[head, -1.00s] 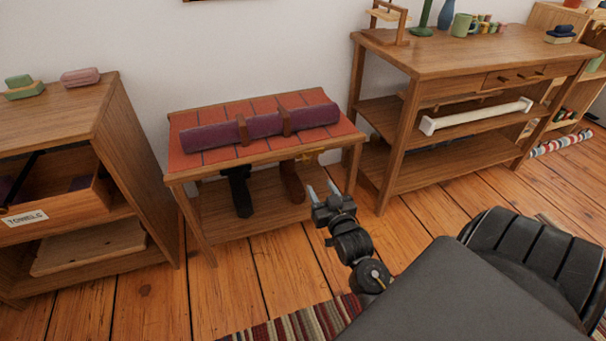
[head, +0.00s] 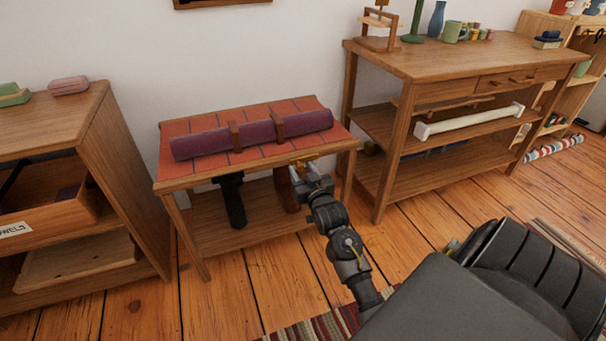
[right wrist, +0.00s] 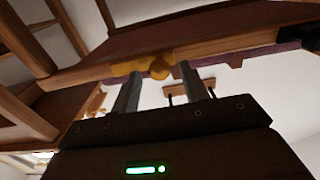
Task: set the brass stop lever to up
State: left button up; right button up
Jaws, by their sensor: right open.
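The brass stop lever (head: 304,159) is a small yellow metal piece on the front edge of the tile-topped bench (head: 179,183), right of the middle. My right gripper (head: 305,172) is open just in front of it and partly covers it in the head view. In the right wrist view, the lever (right wrist: 160,68) shows a rounded knob between the two grey fingertips of the gripper (right wrist: 160,72), with a flat yellow arm reaching left. I cannot tell whether the fingers touch it. My left gripper is not in view.
A purple roll (head: 265,136) lies on the bench between wooden posts. A dark handle-like piece (head: 232,200) and a brown one (head: 286,190) hang below the top. A shelf unit (head: 125,170) stands left, a workbench (head: 455,60) right.

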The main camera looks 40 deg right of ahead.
grip_shut()
dwell(0.3)
jog(key=shift+w, duration=0.1)
